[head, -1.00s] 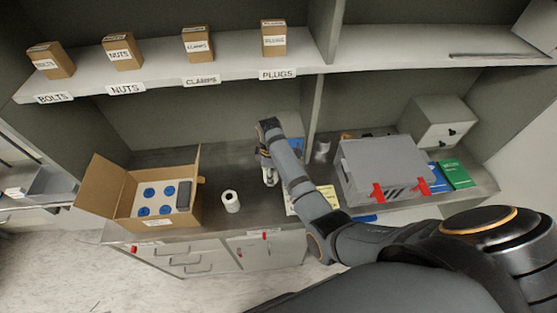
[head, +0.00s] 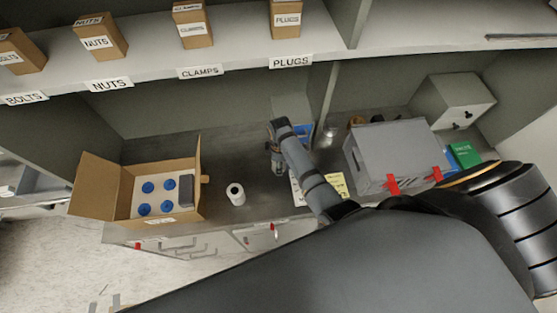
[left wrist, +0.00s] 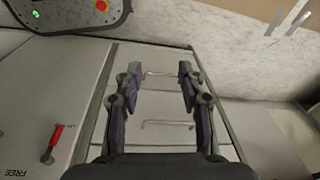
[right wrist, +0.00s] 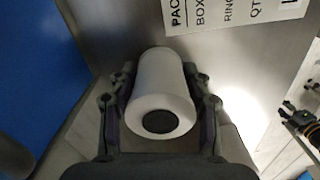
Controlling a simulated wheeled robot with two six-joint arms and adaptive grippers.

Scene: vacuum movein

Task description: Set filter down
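My right gripper (right wrist: 160,95) has its fingers against both sides of a white cylindrical filter (right wrist: 157,80) with a dark round centre in its near end. In the head view this gripper (head: 276,168) is low over the counter, left of the papers, and mostly hides what it holds. Whether the filter touches the counter cannot be told. Another white roll-shaped cylinder (head: 236,194) stands upright on the counter, apart from the gripper. My left gripper (left wrist: 158,90) is open and empty in front of drawer fronts; it is outside the head view.
An open cardboard box (head: 188,214) with blue round pieces stands on the left. Papers (head: 298,193) lie right of the right gripper. A grey case (head: 395,152) with red latches stands further right. Labelled boxes line the shelf (head: 230,62) above. Bare counter (head: 222,160) lies behind the standing cylinder.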

